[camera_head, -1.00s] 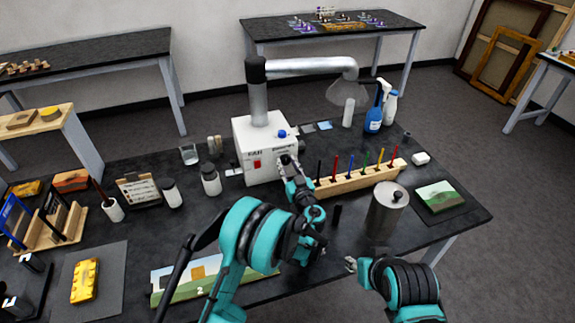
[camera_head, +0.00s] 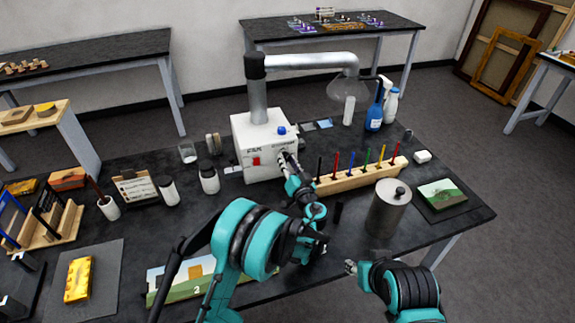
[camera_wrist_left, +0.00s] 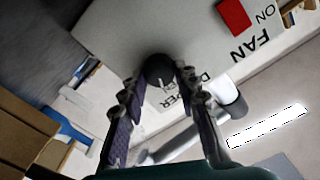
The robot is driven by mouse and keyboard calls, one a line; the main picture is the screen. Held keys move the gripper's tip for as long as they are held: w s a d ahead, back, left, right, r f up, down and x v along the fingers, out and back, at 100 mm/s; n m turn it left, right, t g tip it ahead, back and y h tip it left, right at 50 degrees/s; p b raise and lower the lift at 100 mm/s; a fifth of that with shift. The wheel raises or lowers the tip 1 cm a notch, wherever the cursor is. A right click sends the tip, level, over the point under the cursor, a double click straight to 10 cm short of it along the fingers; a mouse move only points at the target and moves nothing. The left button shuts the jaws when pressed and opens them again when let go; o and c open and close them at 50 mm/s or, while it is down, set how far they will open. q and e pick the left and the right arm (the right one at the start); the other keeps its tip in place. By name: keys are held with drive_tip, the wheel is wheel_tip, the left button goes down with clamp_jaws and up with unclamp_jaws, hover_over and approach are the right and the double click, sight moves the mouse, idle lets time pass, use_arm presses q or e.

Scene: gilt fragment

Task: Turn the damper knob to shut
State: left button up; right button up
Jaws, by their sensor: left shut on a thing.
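The white fan box (camera_head: 250,137) stands on the dark bench with a duct rising from its top. Its front has a red switch (camera_head: 256,161) under the FAN label. The black damper knob (camera_wrist_left: 159,69) is round with a pale pointer mark, and the DAMPER label beside it is partly covered by a finger. My left gripper (camera_head: 283,157) is at the box front. In the left wrist view its two fingers (camera_wrist_left: 160,78) are closed on both sides of the knob. My right gripper (camera_head: 351,267) is low over the front of the bench, away from the box; its jaw opening is unclear.
A wooden rack (camera_head: 350,178) with coloured tools stands just right of my left gripper. A metal canister (camera_head: 387,212) is near my right gripper. White jars (camera_head: 208,180) stand left of the box. A blue spray bottle (camera_head: 374,115) is behind the rack.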

use_arm(q)
drive_tip(key=m+b, duration=0.2)
drive_tip(key=m, duration=0.4)
drive_tip(key=shift+f, duration=0.1)
drive_tip(key=m+b, duration=0.1)
drive_tip(key=m, duration=0.5)
drive_tip(key=shift+d, duration=0.1)
idle(0.4)
drive_tip(key=o, duration=1.1)
drive_tip(key=shift+w, duration=0.1)
drive_tip(key=shift+o, duration=0.2)
drive_tip(key=v, duration=1.2)
